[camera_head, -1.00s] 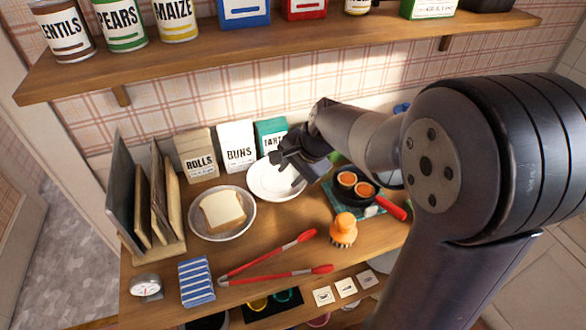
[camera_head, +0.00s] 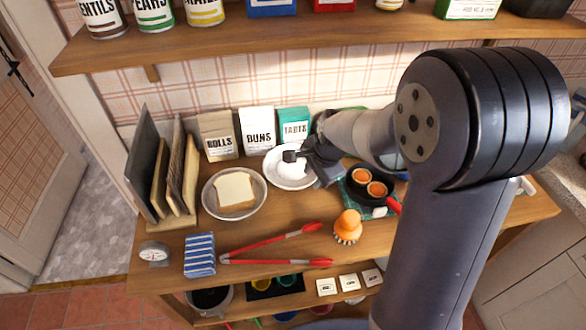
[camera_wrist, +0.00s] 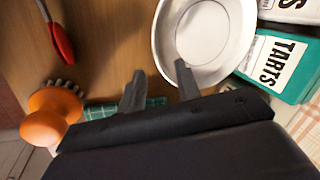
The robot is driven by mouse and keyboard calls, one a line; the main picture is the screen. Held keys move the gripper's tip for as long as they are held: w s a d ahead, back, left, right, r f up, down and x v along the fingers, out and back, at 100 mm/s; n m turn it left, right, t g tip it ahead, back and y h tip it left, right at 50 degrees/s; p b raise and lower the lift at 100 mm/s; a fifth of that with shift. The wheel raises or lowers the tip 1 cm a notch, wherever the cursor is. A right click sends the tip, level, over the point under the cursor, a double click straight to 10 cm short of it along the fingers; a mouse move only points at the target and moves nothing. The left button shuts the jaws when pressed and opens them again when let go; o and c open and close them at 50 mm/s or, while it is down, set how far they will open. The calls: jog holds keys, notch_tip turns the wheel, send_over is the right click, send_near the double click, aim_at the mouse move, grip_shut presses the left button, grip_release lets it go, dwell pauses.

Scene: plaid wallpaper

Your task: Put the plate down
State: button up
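The white plate (camera_head: 276,177) lies flat-looking on the wooden worktop, in front of the buns and tarts boxes. Whether it rests fully on the wood is hard to tell. My gripper (camera_head: 306,165) is at the plate's right side, with one dark finger over the plate. In the wrist view, the plate (camera_wrist: 222,62) fills the top middle. My gripper (camera_wrist: 160,80) has its two fingers well apart there. The right finger overlaps the plate and the left one is outside its rim, so the rim lies between them. Contact with the rim cannot be seen.
A bowl with bread (camera_head: 212,207) stands left of the plate. A pan (camera_head: 356,192) is on the right, with an orange-topped brush (camera_head: 348,226) in front. Red tongs (camera_head: 275,261) lie in front. Boxes (camera_head: 257,130) stand behind; a shelf (camera_head: 270,43) hangs above.

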aim_at(309, 183)
jog(key=shift+x, duration=2.05)
jog(key=shift+s, duration=0.1)
jog(key=shift+c, duration=0.3)
grip_shut()
